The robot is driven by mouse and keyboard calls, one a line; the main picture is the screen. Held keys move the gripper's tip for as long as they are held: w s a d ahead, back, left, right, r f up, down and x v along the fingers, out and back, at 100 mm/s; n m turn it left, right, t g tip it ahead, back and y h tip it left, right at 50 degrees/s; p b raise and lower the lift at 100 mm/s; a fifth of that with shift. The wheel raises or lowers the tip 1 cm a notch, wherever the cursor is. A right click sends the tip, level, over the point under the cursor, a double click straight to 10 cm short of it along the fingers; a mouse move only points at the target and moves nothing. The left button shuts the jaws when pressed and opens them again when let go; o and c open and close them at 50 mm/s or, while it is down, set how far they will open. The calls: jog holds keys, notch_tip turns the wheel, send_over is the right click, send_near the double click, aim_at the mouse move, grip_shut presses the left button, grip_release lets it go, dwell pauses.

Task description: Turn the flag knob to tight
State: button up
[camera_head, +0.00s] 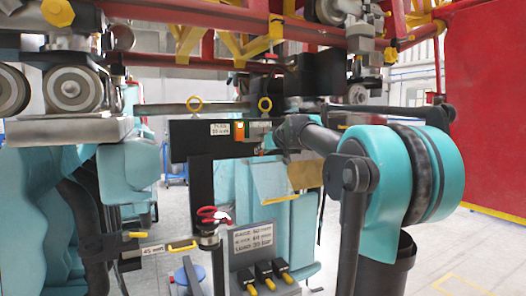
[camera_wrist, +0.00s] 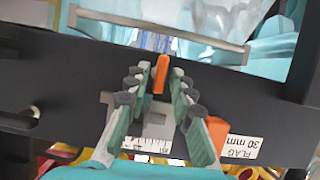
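In the wrist view my gripper (camera_wrist: 157,82) has its two padded fingers apart, on either side of a narrow upright orange piece (camera_wrist: 161,74). Gaps show between that piece and the fingertips. A wider orange block (camera_wrist: 217,132) lies right of the right finger, next to a white label (camera_wrist: 240,144) reading "FLAG 30 mm". Both are on a dark bar (camera_wrist: 60,75). I cannot tell which orange part is the flag knob, nor its setting. In the head view my gripper (camera_head: 272,138) is at the dark bar, right of the label (camera_head: 220,129), and the fingertips are hard to make out.
A sign (camera_head: 252,245) and several black-and-yellow switches (camera_head: 268,272) sit lower. Red and yellow beams (camera_head: 230,20) and train wheels (camera_head: 72,88) are above and left. A red panel (camera_head: 488,110) stands at right.

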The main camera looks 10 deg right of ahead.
grip_shut()
jog(key=shift+w+d+f+m+t+y, duration=0.15)
jog(key=shift+m+y, duration=1)
jog(key=shift+m, duration=0.8)
jog(key=shift+s+d+f+m+t+y, duration=0.1)
jog(key=shift+d+f+m+y, duration=0.1)
jog(key=shift+m+y, duration=1.4)
jog(key=shift+w+d+f+m+t+y, duration=0.15)
jog(key=shift+m+y, duration=0.6)
jog(key=shift+m, duration=1.6)
jog(key=shift+m+y, duration=0.3)
jog(key=shift+m, duration=0.6)
jog(key=shift+o, duration=1.6)
grip_release()
